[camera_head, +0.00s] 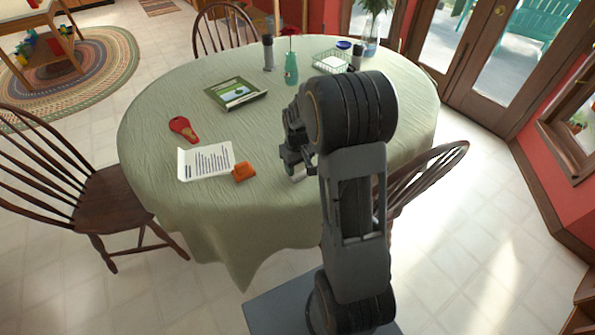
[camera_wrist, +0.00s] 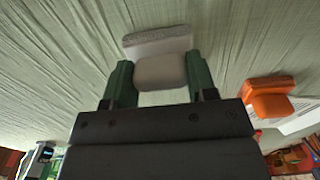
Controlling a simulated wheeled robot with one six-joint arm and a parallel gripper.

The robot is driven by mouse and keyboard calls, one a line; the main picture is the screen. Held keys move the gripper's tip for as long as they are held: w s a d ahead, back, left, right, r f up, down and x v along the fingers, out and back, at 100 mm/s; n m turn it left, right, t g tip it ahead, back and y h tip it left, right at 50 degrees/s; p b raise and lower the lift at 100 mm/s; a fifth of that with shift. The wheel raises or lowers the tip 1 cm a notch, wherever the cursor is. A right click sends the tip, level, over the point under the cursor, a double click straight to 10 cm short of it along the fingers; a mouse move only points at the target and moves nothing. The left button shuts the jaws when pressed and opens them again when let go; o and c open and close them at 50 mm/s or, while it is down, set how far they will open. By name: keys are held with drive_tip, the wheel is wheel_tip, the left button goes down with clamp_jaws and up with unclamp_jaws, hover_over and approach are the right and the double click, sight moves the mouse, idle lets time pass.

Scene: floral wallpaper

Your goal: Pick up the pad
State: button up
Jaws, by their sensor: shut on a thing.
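I cannot tell whether the pad still touches the cloth.
The round table wears a pale green cloth (camera_head: 160,110). An orange block (camera_head: 243,171) and a printed sheet (camera_head: 206,161) lie left of my gripper. Wooden chairs (camera_head: 115,190) surround the table.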

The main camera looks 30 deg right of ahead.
drive_tip(key=shift+c, duration=0.7)
drive_tip(key=shift+r, duration=0.1)
drive_tip(key=shift+r, duration=0.5)
wheel_tip(320, 180, up, 2)
drive_tip(key=shift+r, duration=0.15)
drive_tip(key=a+r, duration=0.9)
drive_tip(key=a, duration=0.5)
drive_tip(key=shift+s+r+p, duration=0.2)
drive_tip(key=shift+r+p, duration=0.1)
drive_tip(key=shift+p, duration=0.15)
